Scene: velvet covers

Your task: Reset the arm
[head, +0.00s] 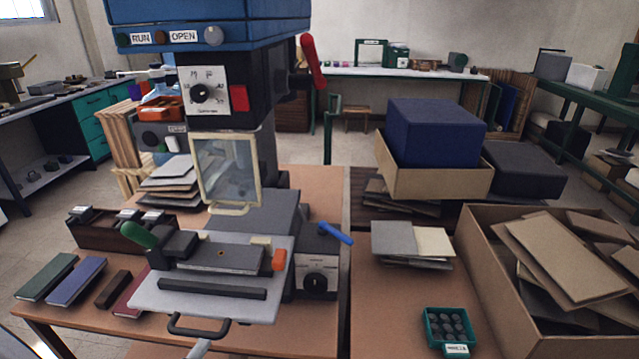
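My gripper is not in view. A blue and black press machine (207,88) stands on the wooden table, with RUN and OPEN labels on its blue head. A red-knobbed lever (310,62) stands raised at the right of the head. A clear guard (226,171) in a pale frame hangs below the head. A grey sliding plate (215,303) sits in front, bearing a dark grey block (220,257) and a black bar. A black loop handle (196,330) is at its front edge; a light grey rod below it runs out of the picture.
Book covers (77,281) lie at the left on the table (90,330). A carton of boards (484,316), a green tray of dark cylinders (449,326) and grey swatches (396,240) are at right. A blue box (436,131) stands behind. Bare tabletop shows around the swatches.

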